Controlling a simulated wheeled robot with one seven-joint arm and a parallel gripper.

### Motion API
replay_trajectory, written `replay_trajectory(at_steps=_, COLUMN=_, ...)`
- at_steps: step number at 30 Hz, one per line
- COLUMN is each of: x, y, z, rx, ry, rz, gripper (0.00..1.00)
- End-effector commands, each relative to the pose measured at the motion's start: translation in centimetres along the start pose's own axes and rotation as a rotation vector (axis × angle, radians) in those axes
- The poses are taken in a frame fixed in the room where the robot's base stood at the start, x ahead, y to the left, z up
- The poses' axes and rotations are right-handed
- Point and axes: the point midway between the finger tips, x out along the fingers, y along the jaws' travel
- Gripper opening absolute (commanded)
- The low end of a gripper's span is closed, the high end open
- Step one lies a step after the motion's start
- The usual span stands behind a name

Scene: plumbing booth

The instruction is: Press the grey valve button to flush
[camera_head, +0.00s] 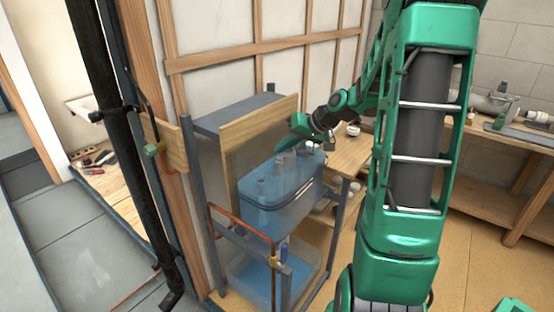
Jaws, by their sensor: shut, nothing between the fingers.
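A see-through blue cistern tank (278,190) stands on a grey metal frame in front of an upright wooden board. A grey upright valve part (287,161) shows at the top of the tank; its button cannot be told apart clearly. My gripper (287,146) is at the end of the green arm, shut and empty, just above the top of the tank and close to the valve part. The fingertips are small and partly hidden, so I cannot tell whether they touch the button.
A copper pipe (238,216) runs in front of the tank, with a brass fitting below. A blue see-through basin (262,273) sits lower in the frame. A wooden bench (350,154) stands behind to the right. A dark vertical pipe (100,95) stands at the left.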

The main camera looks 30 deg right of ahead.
Motion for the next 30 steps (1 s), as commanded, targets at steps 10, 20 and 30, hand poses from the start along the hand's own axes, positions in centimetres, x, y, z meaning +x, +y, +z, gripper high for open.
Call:
replay_trajectory(at_steps=10, x=0.10, y=0.07, z=0.09, rx=0.000, ry=0.000, rz=0.000, gripper=0.00)
replay_trajectory(at_steps=20, x=0.45, y=0.40, z=0.43, rx=0.000, ry=0.001, rz=0.000, gripper=0.00)
replay_trajectory(at_steps=30, x=0.52, y=0.43, z=0.48, rx=0.000, ry=0.000, rz=0.000, gripper=0.00)
